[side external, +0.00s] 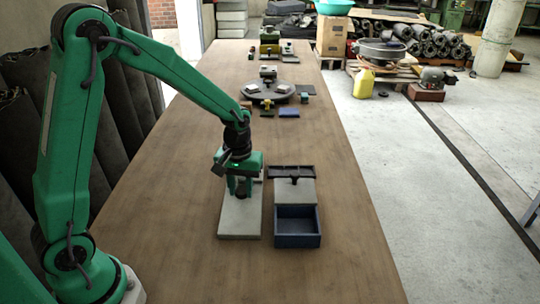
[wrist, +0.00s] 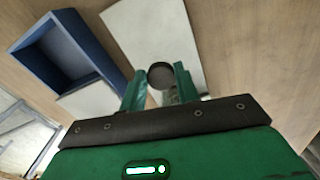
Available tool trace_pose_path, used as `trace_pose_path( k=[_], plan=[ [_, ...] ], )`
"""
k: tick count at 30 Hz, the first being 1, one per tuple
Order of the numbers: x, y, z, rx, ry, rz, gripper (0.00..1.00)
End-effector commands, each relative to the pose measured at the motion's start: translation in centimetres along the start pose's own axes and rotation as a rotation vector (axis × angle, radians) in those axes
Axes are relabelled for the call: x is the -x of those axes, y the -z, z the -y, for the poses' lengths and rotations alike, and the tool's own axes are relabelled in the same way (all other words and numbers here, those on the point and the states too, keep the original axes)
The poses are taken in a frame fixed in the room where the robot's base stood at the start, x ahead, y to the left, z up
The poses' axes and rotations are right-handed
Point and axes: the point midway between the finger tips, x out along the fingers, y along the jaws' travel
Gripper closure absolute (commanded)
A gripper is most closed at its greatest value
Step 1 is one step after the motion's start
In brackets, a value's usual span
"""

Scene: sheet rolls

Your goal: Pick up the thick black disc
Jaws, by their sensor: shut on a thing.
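The thick black disc (wrist: 161,76) shows in the wrist view as a dark round face between the tips of my two green fingers. My gripper (wrist: 158,84) is shut on it, one finger on each side. In the side view my gripper (side external: 240,188) points down over the pale grey board (side external: 239,222), at the board's far part. The disc cannot be made out there behind the fingers. I cannot tell whether it touches the board or is lifted slightly. The board also shows in the wrist view (wrist: 150,30).
An open blue box (side external: 298,241) stands just right of the board, with a grey plate and a dark bar (side external: 292,171) behind it. A dark round turntable (side external: 268,91) with small blocks stands farther back. The wooden table (side external: 165,215) is clear at left and in front.

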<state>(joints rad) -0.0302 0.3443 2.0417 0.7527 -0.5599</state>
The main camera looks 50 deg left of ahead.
Motion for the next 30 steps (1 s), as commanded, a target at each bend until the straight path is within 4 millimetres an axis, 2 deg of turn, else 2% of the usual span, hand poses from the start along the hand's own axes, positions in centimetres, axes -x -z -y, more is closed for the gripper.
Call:
trace_pose_path(
  k=[9,15,21,30],
  plan=[
    [3.4,-5.3,-2.8,-0.008,-0.001,0.0,0.9],
    [5.2,-7.8,-4.1,-0.005,0.0,0.001,0.9],
    [6.1,-9.3,-4.9,-0.004,0.001,0.002,0.9],
    [6.4,-9.7,-5.1,0.0,0.002,0.003,0.9]
  ],
)
